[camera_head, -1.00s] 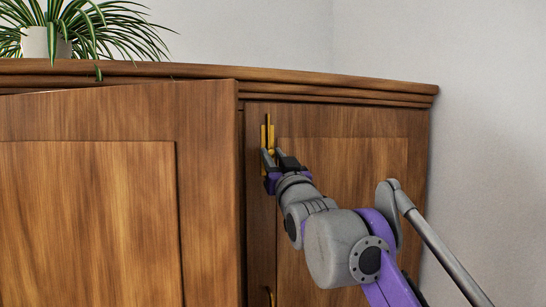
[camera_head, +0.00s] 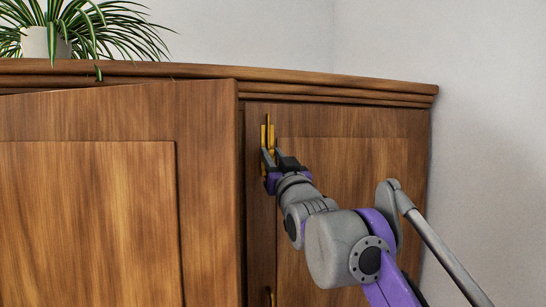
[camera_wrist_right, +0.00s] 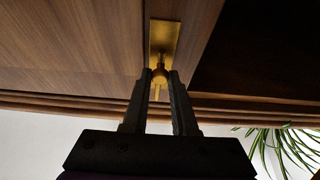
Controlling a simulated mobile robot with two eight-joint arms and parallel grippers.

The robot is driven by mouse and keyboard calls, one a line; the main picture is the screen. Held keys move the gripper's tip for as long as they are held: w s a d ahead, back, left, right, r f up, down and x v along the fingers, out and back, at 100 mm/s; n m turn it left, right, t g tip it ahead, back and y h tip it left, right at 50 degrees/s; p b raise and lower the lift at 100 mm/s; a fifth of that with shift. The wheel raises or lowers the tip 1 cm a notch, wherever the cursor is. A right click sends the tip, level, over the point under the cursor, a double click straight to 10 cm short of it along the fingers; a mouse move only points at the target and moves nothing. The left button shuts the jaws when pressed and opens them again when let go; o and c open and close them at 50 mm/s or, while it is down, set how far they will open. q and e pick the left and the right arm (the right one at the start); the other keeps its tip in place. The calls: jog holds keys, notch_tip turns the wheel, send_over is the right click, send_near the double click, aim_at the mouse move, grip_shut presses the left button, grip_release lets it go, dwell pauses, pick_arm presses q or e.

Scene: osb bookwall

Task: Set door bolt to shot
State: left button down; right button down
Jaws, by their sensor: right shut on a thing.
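The brass door bolt (camera_head: 268,132) is mounted upright near the top left edge of the right cabinet door (camera_head: 345,180). My right gripper (camera_head: 271,155) is at the lower part of the bolt. In the right wrist view the two fingers (camera_wrist_right: 160,82) are shut on the round knob (camera_wrist_right: 160,74) of the bolt, in front of its brass plate (camera_wrist_right: 163,38). The fingers hide part of the bolt in the head view. My left gripper is not in view.
The left cabinet door (camera_head: 90,210) stands ajar, its edge close to the left of my right gripper. A potted plant (camera_head: 38,42) stands on the cabinet top. A brass handle (camera_head: 270,296) shows low on the right door. A wall is at the right.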

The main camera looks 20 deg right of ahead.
jog(key=shift+r, duration=1.6)
jog(key=c, duration=0.7)
grip_release()
jog(key=shift+f, duration=0.1)
jog(key=shift+s+f, duration=0.15)
jog(key=shift+s, duration=0.05)
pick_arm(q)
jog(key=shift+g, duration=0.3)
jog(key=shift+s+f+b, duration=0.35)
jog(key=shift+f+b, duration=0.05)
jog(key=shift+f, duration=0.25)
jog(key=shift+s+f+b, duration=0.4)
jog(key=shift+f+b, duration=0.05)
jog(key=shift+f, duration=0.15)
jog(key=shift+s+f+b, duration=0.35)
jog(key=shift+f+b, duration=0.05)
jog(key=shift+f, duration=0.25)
pick_arm(e)
jog(key=v, duration=1)
